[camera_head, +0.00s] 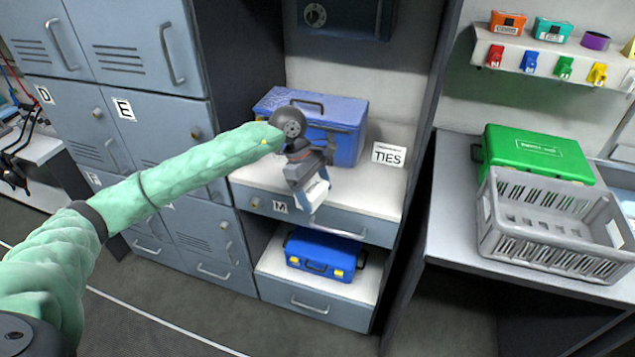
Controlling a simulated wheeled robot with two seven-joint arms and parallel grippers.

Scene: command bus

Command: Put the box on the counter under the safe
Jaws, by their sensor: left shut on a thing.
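A blue box (351,146) with a dark handle on top stands on the white counter (377,200) under the dark safe (340,22). A smaller blue case (325,250) with yellow latches lies in the open compartment below. My left gripper (315,206) is in front of the blue box, pointing down over the counter's front edge. It is shut, apparently at the left end of the handle of the drawer marked M (280,207); the contact is too small to see clearly. The gripper and wrist hide part of the box's front. My right gripper is not in view.
Grey lockers (128,96) stand at the left. A "TIES" label (388,154) is beside the box. On the right table (450,225) are a green case (537,152) and a grey crate (557,238). Small coloured items sit on the wall shelf (510,40).

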